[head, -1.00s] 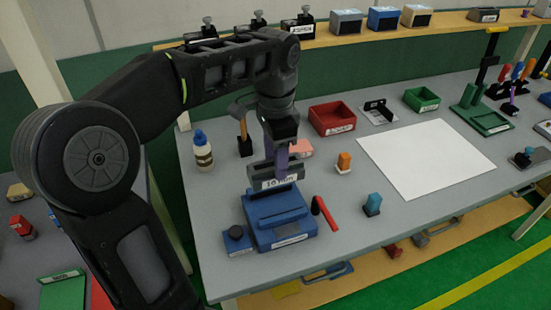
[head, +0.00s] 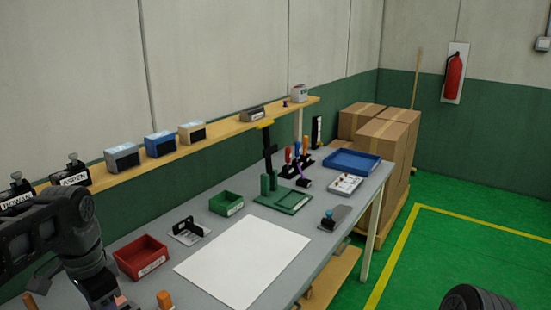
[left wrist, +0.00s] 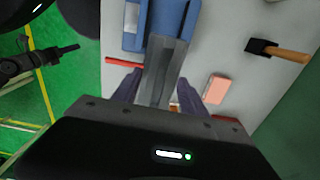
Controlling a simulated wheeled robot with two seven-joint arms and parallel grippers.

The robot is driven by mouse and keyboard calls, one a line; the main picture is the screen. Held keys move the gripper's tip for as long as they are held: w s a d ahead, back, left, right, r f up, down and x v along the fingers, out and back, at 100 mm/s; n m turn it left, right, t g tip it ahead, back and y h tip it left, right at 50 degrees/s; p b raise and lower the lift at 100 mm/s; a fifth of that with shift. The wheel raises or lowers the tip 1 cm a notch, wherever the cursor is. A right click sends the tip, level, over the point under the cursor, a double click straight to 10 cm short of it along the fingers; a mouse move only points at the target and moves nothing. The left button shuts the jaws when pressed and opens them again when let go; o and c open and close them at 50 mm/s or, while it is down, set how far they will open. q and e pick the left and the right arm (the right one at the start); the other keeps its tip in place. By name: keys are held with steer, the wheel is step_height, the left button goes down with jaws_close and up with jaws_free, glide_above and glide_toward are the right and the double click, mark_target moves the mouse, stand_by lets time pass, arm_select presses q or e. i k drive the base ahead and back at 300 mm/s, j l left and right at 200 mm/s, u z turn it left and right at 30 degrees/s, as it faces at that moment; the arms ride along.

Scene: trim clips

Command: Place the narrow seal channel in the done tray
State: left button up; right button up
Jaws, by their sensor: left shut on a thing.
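In the left wrist view my left gripper (left wrist: 170,88) has its purple fingers shut on a long grey channel piece (left wrist: 167,65), which I take to be the narrow seal channel. The piece extends past the fingertips over a blue fixture (left wrist: 178,17); I cannot tell whether they touch. In the head view my left arm shows at the lower left, with its fingertips and the piece out of frame. A blue tray (head: 352,161) lies at the far right end of the table. Red (head: 140,257) and green (head: 226,203) bins stand nearer. Which is the done tray I cannot read. My right gripper is out of view.
A white sheet (head: 243,262) covers the middle of the bench. A green stand (head: 283,200), upright tools (head: 299,155) and a small white box (head: 344,185) stand before the blue tray. A hammer (left wrist: 278,50) and pink block (left wrist: 216,89) lie near my left gripper.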

mark_target(356, 166)
steer(key=i+l+z, duration=0.1)
steer(key=i+l, duration=0.65)
steer(key=i, duration=0.2)
steer(key=i+l+z, duration=0.15)
steer(key=i+l, duration=0.55)
steer(key=i, duration=0.3)
steer(key=i+l+z, duration=0.15)
steer(key=i+l, duration=0.15)
steer(key=i, duration=0.25)
steer(key=i+l+z, duration=0.1)
steer(key=i+l, duration=0.15)
steer(key=i, duration=0.25)
steer(key=i+l, duration=0.25)
steer(key=i, duration=0.3)
steer(key=z, duration=0.05)
